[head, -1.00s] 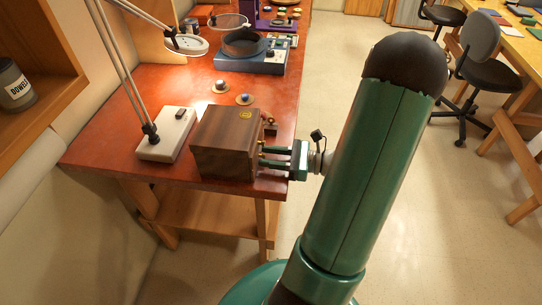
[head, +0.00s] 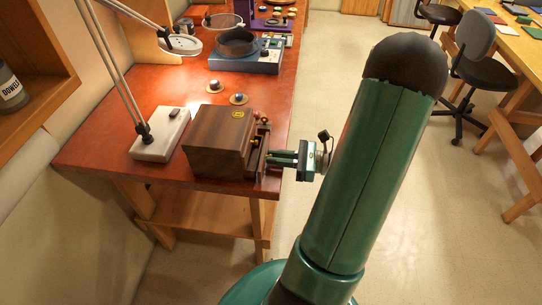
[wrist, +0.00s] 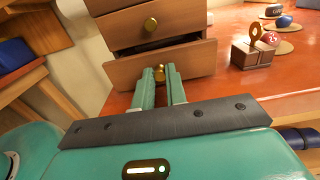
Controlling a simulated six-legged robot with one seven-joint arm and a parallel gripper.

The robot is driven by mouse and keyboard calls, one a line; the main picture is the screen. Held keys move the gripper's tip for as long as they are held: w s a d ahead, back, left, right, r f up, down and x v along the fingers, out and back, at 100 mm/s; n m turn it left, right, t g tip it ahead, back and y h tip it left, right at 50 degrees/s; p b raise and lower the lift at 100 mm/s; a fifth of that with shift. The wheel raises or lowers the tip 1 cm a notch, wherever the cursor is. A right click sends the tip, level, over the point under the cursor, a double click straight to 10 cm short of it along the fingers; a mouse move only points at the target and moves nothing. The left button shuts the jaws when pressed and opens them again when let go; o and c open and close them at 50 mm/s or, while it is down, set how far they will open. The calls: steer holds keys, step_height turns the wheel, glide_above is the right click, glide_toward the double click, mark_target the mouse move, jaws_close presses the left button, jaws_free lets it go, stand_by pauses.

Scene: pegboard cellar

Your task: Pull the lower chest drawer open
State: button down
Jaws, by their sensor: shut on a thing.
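The dark brown wooden chest (head: 213,148) stands near the front edge of the red-brown bench. In the wrist view its upper drawer (wrist: 178,24) has a brass knob and looks shut. The lower drawer (wrist: 122,71) stands partly out, with a dark gap showing above its front. It also shows in the head view as a strip jutting from the chest's right side. My gripper (wrist: 160,75) is shut on the lower drawer's brass knob (wrist: 160,70), one finger on either side. In the head view my gripper (head: 270,158) is at the drawer front; the knob is hard to make out there.
A white lamp base (head: 160,135) stands just left of the chest. A blue device (head: 247,58) is farther back. Open floor lies right of the bench.

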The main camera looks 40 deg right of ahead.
steer(key=v, duration=0.5)
steer(key=shift+s+d, duration=0.2)
steer(key=shift+s, duration=0.1)
steer(key=c, duration=1.4)
jaws_free()
steer(key=shift+w, duration=0.1)
steer(key=shift+c, duration=0.2)
steer(key=v, duration=1.3)
steer(key=shift+s+d, duration=0.2)
steer(key=shift+s, duration=0.2)
